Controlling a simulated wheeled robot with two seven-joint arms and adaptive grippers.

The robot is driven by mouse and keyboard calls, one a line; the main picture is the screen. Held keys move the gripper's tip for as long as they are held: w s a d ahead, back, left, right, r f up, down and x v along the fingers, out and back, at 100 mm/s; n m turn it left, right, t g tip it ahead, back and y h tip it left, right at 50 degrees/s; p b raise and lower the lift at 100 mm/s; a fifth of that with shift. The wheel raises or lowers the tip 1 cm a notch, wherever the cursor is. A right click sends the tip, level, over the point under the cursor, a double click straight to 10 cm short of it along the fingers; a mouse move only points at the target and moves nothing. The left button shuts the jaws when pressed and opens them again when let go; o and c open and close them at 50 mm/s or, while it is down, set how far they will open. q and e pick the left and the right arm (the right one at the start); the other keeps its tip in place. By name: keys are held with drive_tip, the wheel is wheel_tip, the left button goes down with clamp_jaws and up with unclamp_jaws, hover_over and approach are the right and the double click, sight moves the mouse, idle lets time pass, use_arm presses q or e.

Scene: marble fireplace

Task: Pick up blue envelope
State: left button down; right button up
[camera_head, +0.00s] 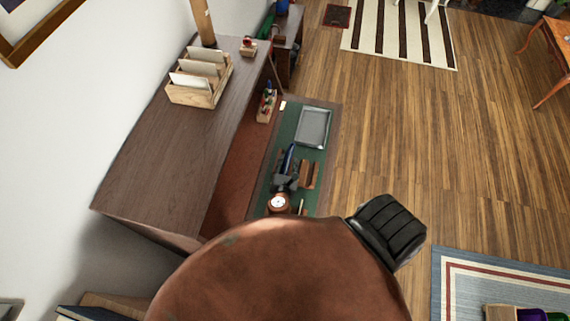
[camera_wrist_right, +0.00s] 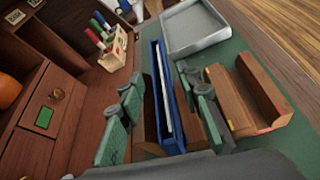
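The blue envelope (camera_wrist_right: 176,122) stands upright in a wooden holder on the desk, with a pale strip along its upper edge. In the head view its blue edge (camera_head: 290,157) shows just beyond my right gripper (camera_head: 286,181). In the right wrist view my right gripper (camera_wrist_right: 162,108) is open, with one finger on each side of the envelope. A gap shows between the left finger and the envelope. The right finger is close to the envelope's other side; I cannot tell whether it touches. My left gripper is not in view.
A grey tray (camera_wrist_right: 193,27) lies beyond the envelope on the green mat (camera_head: 287,128). A wooden holder section (camera_wrist_right: 262,92) is to the right. A pen holder (camera_wrist_right: 115,50) stands at the left. A small clock (camera_head: 278,203) is near the gripper. A letter rack (camera_head: 201,94) stands on the upper shelf.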

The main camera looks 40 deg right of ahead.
drive_tip(key=shift+w+d+f, duration=0.25)
drive_tip(key=shift+w+d, duration=0.15)
drive_tip(key=shift+d, duration=0.05)
drive_tip(key=shift+w+d+f, duration=0.2)
drive_tip(key=shift+w+d, duration=0.05)
drive_tip(key=c, duration=0.5)
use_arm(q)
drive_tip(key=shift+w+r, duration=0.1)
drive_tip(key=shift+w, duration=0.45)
use_arm(e)
clamp_jaws()
